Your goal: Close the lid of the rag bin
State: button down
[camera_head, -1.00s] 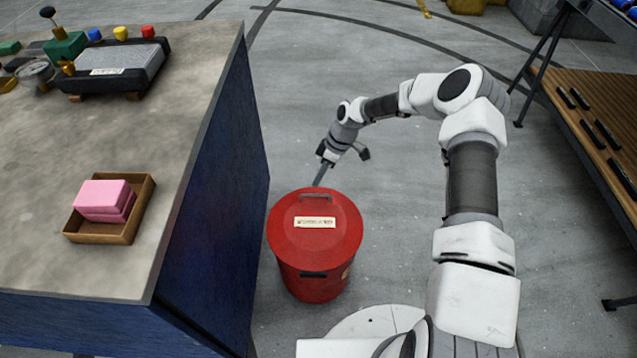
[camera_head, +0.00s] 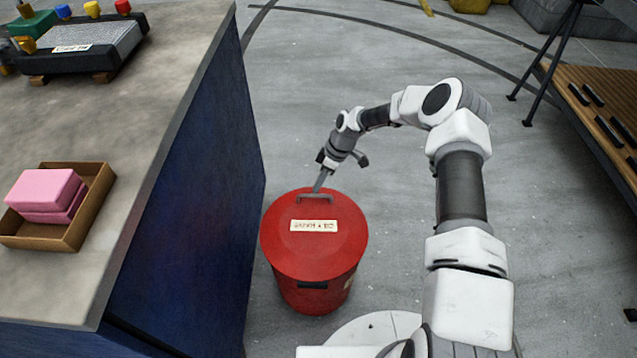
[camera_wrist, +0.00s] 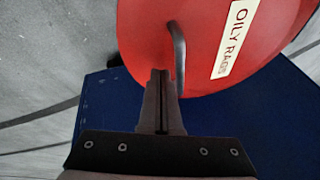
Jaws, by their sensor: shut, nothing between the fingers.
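The red rag bin (camera_head: 312,284) stands on the floor beside the blue workbench. Its round red lid (camera_head: 315,250) lies over the top and looks shut; a small gap at the rim cannot be ruled out. A label on the lid reads "OILY RAGS" in the wrist view (camera_wrist: 235,38). A grey bar handle (camera_head: 314,198) sits near the lid's far edge. My gripper (camera_head: 318,186) is shut and empty, with its fingertips at the far edge beside the handle. In the wrist view the closed fingers (camera_wrist: 162,75) reach over the red lid, next to the handle (camera_wrist: 178,55).
The blue workbench (camera_head: 205,180) stands close on the left, with a wooden tray (camera_head: 92,205) holding pink blocks on its top. A wooden-slatted bench (camera_head: 590,125) is at the right. The floor (camera_head: 390,210) right of the bin is clear.

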dwell(0.3)
jog(key=p+v, duration=0.4)
jog(key=v, duration=1.3)
jog(key=shift+r+p, duration=0.25)
jog(key=shift+p, duration=0.15)
